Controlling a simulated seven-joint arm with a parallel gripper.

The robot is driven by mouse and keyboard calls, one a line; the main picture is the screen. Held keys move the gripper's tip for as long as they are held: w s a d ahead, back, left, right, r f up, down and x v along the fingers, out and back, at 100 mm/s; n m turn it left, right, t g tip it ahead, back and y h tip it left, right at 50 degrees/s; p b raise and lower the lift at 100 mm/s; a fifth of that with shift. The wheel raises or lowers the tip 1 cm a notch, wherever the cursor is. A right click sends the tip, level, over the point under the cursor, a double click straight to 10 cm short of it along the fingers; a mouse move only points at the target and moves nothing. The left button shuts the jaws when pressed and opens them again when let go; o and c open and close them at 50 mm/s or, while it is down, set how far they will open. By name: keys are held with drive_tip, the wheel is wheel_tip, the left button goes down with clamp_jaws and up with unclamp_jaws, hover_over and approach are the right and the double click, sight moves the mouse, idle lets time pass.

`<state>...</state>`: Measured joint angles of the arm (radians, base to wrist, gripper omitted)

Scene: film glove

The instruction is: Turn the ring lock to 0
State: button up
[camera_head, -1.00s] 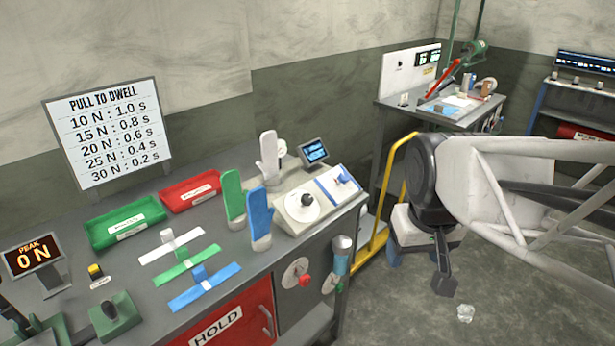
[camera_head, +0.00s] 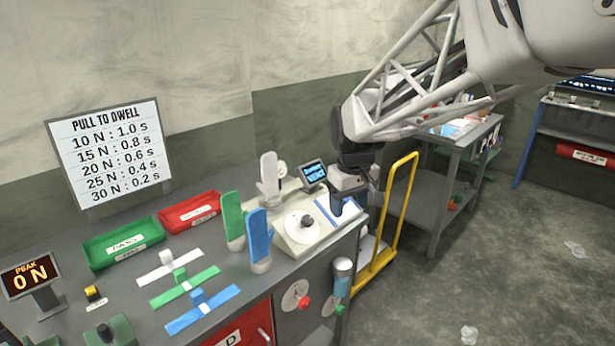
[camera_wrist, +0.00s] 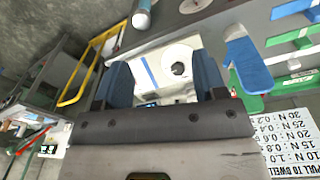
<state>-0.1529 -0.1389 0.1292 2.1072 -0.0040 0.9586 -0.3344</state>
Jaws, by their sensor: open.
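No part is labelled clearly enough for me to tell which is the ring lock. A white control box on the bench carries a round white dial (camera_head: 306,221) with a black knob; the dial also shows in the wrist view (camera_wrist: 178,60). Beside it is a blue-bordered plate (camera_head: 333,212), partly hidden by my gripper (camera_head: 354,198). My gripper points down over the box's right side, apart from the dial. In the wrist view its two blue fingers (camera_wrist: 163,78) are spread, with nothing gripped between them. The bench front has a pale disc (camera_head: 295,294) with a red knob.
A small screen (camera_head: 314,173) stands behind the box. A yellow rail (camera_head: 399,205) is at the right. Green (camera_head: 123,243) and red (camera_head: 190,212) trays lie left.

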sight(307, 218)
drive_tip(key=w+a+f+n, duration=0.1)
drive_tip(key=w+a+f, duration=0.1)
drive_tip(key=w, duration=0.3)
drive_tip(key=w+a+f+n, duration=0.1)
drive_tip(key=w+a+f, duration=0.2)
drive_tip(key=w+a, duration=0.1)
drive_tip(key=w+a+f+n+g, duration=0.1)
drive_tip(key=w+a+f, duration=0.1)
drive_tip(key=w, duration=0.4)
drive_tip(key=shift+a+f, duration=0.25)
drive_tip(key=shift+a, duration=0.5)
drive_tip(key=shift+f, duration=0.15)
drive_tip(key=shift+f, duration=3.75)
drive_tip(key=shift+c, duration=0.3)
drive_tip(key=c, duration=0.9)
drive_tip(key=shift+o, duration=0.2)
